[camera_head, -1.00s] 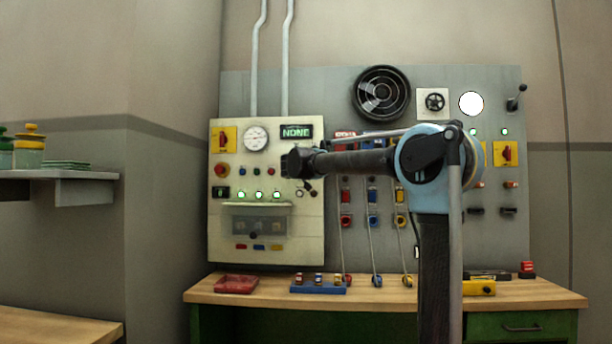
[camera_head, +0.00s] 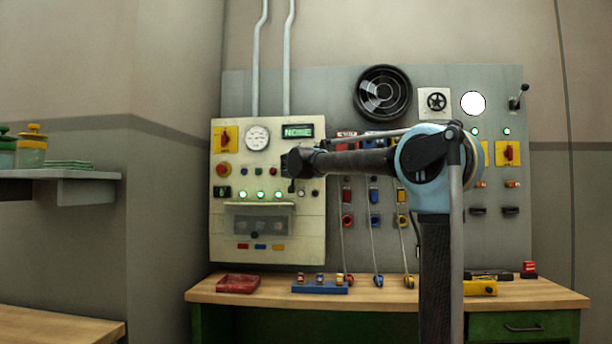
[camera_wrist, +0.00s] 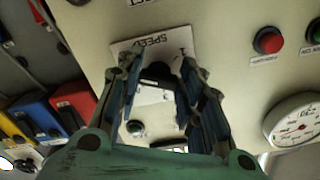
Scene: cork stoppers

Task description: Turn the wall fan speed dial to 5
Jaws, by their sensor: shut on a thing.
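The speed dial (camera_wrist: 157,73) is a dark knob on a white plate marked SPEED (camera_wrist: 183,46) in the wrist view. A "1" shows on the plate; other numbers and the dial's pointer are hidden or too small to read. My gripper (camera_wrist: 158,66) has its two fingers on either side of the knob, shut on it. In the head view my gripper (camera_head: 291,165) is at the cream control panel (camera_head: 225,222) and covers the dial. The round dark wall fan (camera_head: 382,94) is on the grey board, up and right of my gripper.
A gauge (camera_wrist: 296,121) and a red button (camera_wrist: 268,41) are close to my gripper in the wrist view. A green display (camera_head: 298,131) is on the panel above it. Below stands a wooden bench (camera_head: 400,295) with a red tray (camera_head: 238,284) and a blue rack (camera_head: 320,288).

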